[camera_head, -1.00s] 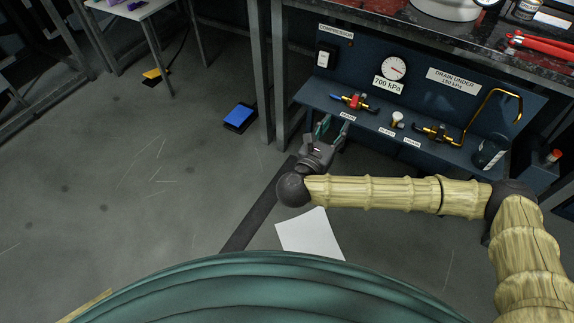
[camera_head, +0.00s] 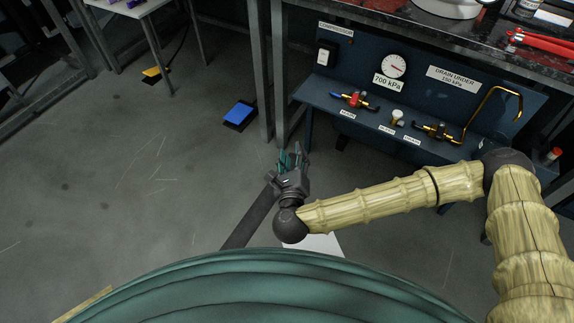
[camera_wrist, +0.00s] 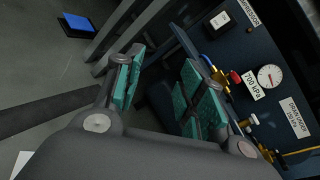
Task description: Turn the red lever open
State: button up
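The gauge (camera_head: 394,66) is above a "700 kPa" label. Table legs (camera_head: 259,75) rise left of the panel. A blue pedal (camera_head: 240,113) lies on open floor.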

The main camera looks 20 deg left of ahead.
jog(key=shift+s+a+f+n+g+y, duration=0.3)
jog(key=shift+s+f+n+y, duration=0.1)
jog(key=shift+s+f+n, duration=0.2)
jog(key=shift+s+a+f+n+g+y, duration=0.25)
jog(key=shift+s+f+n+y, duration=0.2)
jog(key=shift+n, duration=0.25)
jog(key=shift+s, duration=0.1)
